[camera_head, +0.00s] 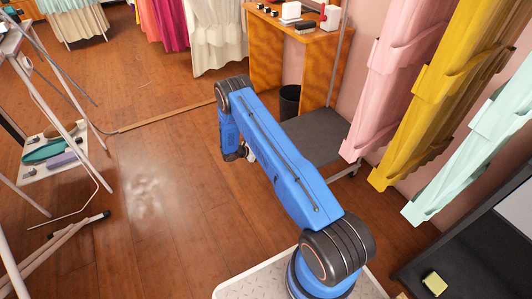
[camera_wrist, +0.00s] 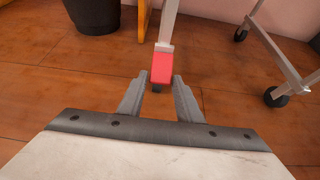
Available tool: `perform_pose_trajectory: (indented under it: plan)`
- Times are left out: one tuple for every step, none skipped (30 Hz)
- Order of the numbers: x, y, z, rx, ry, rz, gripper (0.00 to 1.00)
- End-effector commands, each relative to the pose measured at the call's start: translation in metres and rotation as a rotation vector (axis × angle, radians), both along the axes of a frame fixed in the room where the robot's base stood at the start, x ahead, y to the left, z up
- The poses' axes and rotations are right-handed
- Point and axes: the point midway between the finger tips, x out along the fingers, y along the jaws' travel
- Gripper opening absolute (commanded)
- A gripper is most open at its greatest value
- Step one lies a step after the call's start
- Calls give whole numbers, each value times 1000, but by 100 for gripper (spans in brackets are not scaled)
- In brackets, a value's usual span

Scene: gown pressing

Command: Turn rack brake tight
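A red block (camera_wrist: 162,68) with a small dark tip below it sits at the lower end of a pale metal post (camera_wrist: 168,25) in the wrist view. It looks like the rack brake, but I cannot tell for certain. My gripper (camera_wrist: 161,80) is open, its two grey fingers on either side of the red block's lower end. I see floor between the left finger and the block; the right finger is very close to it. Whether either touches is unclear. In the head view my gripper is mostly hidden behind my blue arm, and the red block does not show.
Black casters (camera_wrist: 277,97) on a metal frame stand at the right. A dark bin (camera_wrist: 93,14) stands at the upper left, also in the head view (camera_head: 290,102).

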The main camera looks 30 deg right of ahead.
Motion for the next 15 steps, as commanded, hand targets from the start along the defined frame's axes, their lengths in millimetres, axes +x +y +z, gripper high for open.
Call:
perform_pose_trajectory:
  plan:
    - [0, 0, 0, 0, 0, 0, 45]
    - [0, 0, 0, 0, 0, 0, 45]
    - [0, 0, 0, 0, 0, 0, 45]
    - [0, 0, 0, 0, 0, 0, 45]
    - [0, 0, 0, 0, 0, 0, 45]
    - [0, 0, 0, 0, 0, 0, 45]
    - [0, 0, 0, 0, 0, 0, 45]
    - [0, 0, 0, 0, 0, 0, 45]
    - [0, 0, 0, 0, 0, 0, 45]
    - [0, 1, 0, 0, 0, 0, 45]
    - [0, 1, 1, 0, 0, 0, 45]
    - [0, 3, 2, 0, 0, 0, 45]
    - [0, 5, 3, 0, 0, 1, 45]
    - [0, 7, 4, 0, 0, 1, 45]
    - [0, 11, 6, 0, 0, 2, 45]
